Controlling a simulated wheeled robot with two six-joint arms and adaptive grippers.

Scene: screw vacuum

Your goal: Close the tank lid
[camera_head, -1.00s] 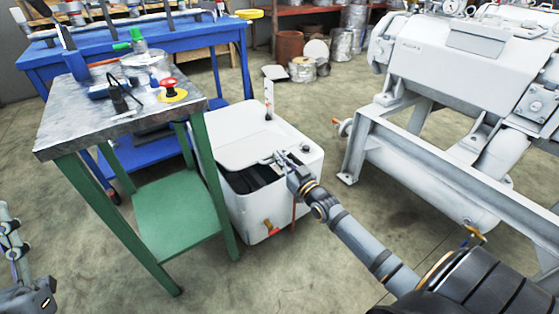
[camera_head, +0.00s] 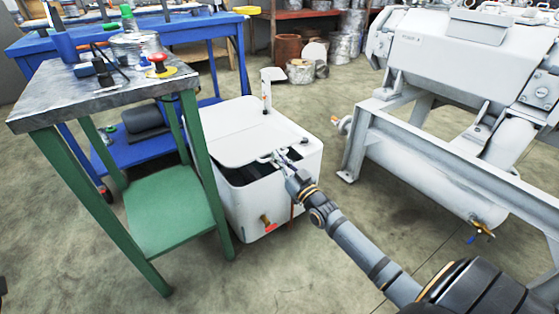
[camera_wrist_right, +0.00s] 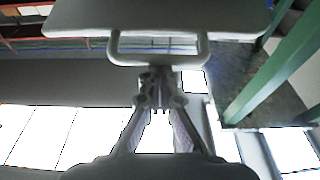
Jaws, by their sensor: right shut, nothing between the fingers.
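The white tank (camera_head: 285,205) stands on the floor between the green-legged table and the grey machine. Its flat white lid (camera_head: 232,137) is partly open, with a dark gap along the front side of the tank. A loop handle (camera_head: 264,157) is on the lid's front edge. My right gripper (camera_head: 279,156) is shut and empty, with its tips at the handle. In the right wrist view the lid (camera_wrist_right: 160,14) fills the top, and the gripper (camera_wrist_right: 158,78) is just below the handle (camera_wrist_right: 158,59); contact is unclear. My left gripper is out of view.
The green-legged table (camera_head: 45,105) stands close to the tank's left side, with a red-topped button (camera_head: 158,62) on it. The grey machine's frame (camera_head: 420,145) is to the right. A blue workbench (camera_head: 195,35) is behind. The floor in front is clear.

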